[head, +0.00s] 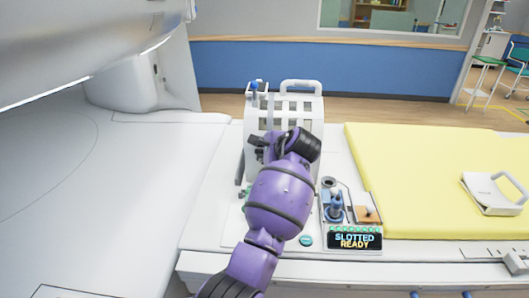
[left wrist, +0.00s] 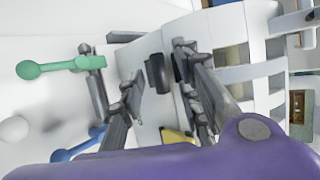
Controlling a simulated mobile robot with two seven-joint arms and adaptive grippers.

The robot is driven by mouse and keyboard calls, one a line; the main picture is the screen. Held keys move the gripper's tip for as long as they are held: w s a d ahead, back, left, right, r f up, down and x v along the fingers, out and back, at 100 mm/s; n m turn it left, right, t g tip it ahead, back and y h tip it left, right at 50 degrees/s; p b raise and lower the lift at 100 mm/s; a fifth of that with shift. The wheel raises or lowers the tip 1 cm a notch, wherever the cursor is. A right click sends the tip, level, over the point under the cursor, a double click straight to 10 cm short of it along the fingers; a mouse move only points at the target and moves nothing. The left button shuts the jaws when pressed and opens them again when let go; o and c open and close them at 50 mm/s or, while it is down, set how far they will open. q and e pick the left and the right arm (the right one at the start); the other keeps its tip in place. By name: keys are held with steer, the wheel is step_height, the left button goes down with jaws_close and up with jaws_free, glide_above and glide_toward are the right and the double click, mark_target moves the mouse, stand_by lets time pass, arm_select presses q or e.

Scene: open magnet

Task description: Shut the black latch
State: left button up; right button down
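A black latch (left wrist: 158,73) shows in the left wrist view as a small dark block against a white surface. It lies between the two fingers of my left gripper (left wrist: 156,88), which are apart, with gaps visible on both sides of it. In the head view my left gripper (head: 258,150) is at the front of a white slotted housing (head: 290,106). My purple arm and wrist hide much of the housing's front, and I cannot pick out the latch there. My right gripper is not in view.
A green lever (left wrist: 60,66) and a blue lever (left wrist: 75,149) are close by in the left wrist view. A blue joystick (head: 335,207) and a display reading "SLOTTED READY" (head: 355,240) stand right of my arm. A yellow pad (head: 420,175) lies farther right.

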arm_select(q)
steer(key=v, duration=1.1)
steer(key=shift+s, duration=0.2)
steer(key=shift+d+r, duration=0.1)
steer(key=shift+c, duration=0.5)
